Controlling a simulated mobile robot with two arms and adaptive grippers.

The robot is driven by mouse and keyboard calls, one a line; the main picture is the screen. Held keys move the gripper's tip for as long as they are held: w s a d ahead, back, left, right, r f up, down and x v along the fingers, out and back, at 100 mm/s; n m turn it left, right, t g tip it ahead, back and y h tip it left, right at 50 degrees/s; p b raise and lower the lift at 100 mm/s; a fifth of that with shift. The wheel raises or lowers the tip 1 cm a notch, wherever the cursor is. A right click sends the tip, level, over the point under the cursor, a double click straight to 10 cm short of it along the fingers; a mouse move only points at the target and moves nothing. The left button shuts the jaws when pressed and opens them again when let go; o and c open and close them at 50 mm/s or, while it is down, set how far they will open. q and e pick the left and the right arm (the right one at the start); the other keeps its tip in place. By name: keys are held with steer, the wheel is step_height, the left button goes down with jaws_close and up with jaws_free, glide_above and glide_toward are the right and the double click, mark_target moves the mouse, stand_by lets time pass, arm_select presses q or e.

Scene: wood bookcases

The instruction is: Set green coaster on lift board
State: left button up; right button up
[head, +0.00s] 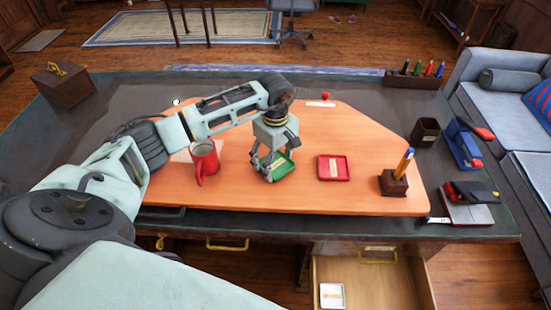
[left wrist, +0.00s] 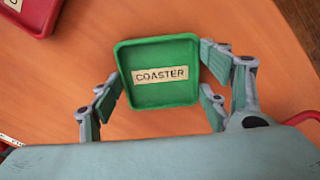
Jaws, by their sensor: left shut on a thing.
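My left gripper (head: 268,166) reaches down over the orange board, which looks like the lift board (head: 310,135) on the dark desk. It is shut on the green coaster (head: 279,168), a square tray with a raised rim. In the left wrist view the green coaster (left wrist: 163,90) lies between the fingers, its "COASTER" label facing up. The coaster is over the board's middle front; whether it touches the surface I cannot tell. My right gripper is not in view.
A red coaster (head: 333,168) lies right of the green one. A red mug (head: 203,160) stands left, near my arm. A pen holder (head: 393,183) stands on the board's right front. An open drawer (head: 375,285) holds a white square item (head: 332,295).

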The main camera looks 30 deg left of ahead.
mark_target(276, 165)
arm_select(q)
steer(key=o, duration=1.2)
steer(key=shift+f, duration=0.15)
steer(key=shift+r, duration=0.4)
step_height(276, 165, up, 12)
steer(key=b, duration=0.2)
steer(key=shift+f, duration=0.2)
